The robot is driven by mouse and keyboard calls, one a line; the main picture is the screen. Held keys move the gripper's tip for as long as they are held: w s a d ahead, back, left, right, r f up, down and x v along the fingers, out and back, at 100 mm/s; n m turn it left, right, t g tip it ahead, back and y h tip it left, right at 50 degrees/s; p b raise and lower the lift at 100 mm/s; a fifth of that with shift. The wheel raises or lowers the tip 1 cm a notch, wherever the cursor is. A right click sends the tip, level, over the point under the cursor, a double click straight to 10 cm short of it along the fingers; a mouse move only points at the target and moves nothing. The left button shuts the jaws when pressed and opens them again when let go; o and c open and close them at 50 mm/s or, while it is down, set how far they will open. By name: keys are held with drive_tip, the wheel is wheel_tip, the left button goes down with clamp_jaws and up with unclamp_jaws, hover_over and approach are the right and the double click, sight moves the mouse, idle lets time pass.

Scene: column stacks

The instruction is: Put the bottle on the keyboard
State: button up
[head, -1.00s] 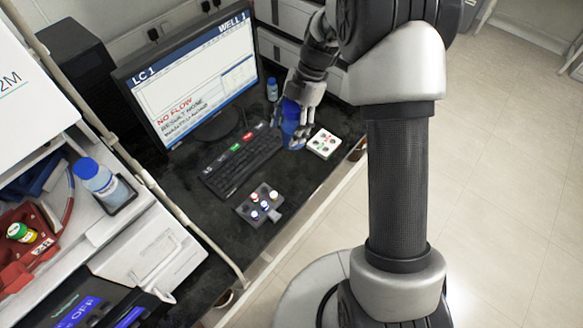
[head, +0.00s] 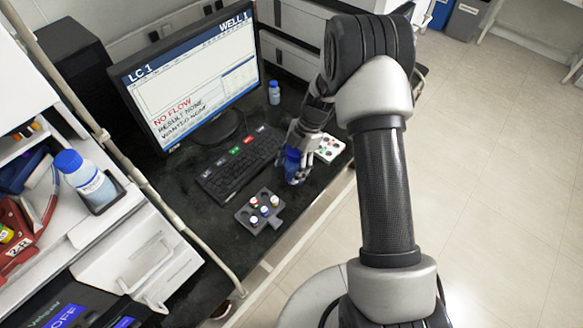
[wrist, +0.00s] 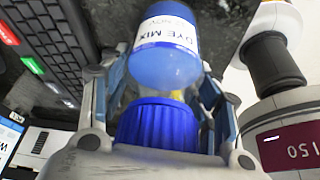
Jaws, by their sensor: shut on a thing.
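My gripper (head: 297,170) is shut on a bottle with a blue cap (head: 292,160). In the wrist view the bottle (wrist: 167,60) shows blue contents and a white label reading "DYE MIX", between the two fingers (wrist: 165,95). The black keyboard (head: 240,165) lies on the dark bench in front of the monitor. In the head view the bottle is just right of the keyboard's right end, not over its keys. Part of the keyboard (wrist: 45,45) shows at the wrist view's upper left. I cannot tell whether the bottle touches the bench.
A dark vial rack (head: 250,221) sits in front of the keyboard, and a white vial tray (head: 329,149) lies right of my gripper. The monitor (head: 190,80) stands behind, with a small blue-capped bottle (head: 274,94) beside it. Another blue-capped bottle (head: 90,182) stands at left.

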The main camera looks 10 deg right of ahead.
drive_tip(key=shift+f, duration=0.2)
drive_tip(key=o, duration=0.9)
drive_tip(key=shift+f, duration=0.1)
drive_tip(key=o, duration=0.5)
drive_tip(key=p+v, duration=0.3)
drive_tip(key=v, duration=0.9)
drive_tip(key=s+a+r+m+t+h, duration=0.1)
drive_tip(key=s+r+m+t, duration=0.1)
drive_tip(key=s+r+m, duration=0.6)
drive_tip(key=s+a+r+m+t+h, duration=0.1)
drive_tip(key=s+r+m, duration=0.25)
drive_tip(key=r, duration=0.95)
drive_tip(key=s+r+m+t+h, duration=0.2)
drive_tip(key=s+r+m+t, duration=0.1)
drive_tip(key=s+m, duration=0.8)
drive_tip(key=s, duration=0.5)
drive_tip(key=shift+s, duration=0.35)
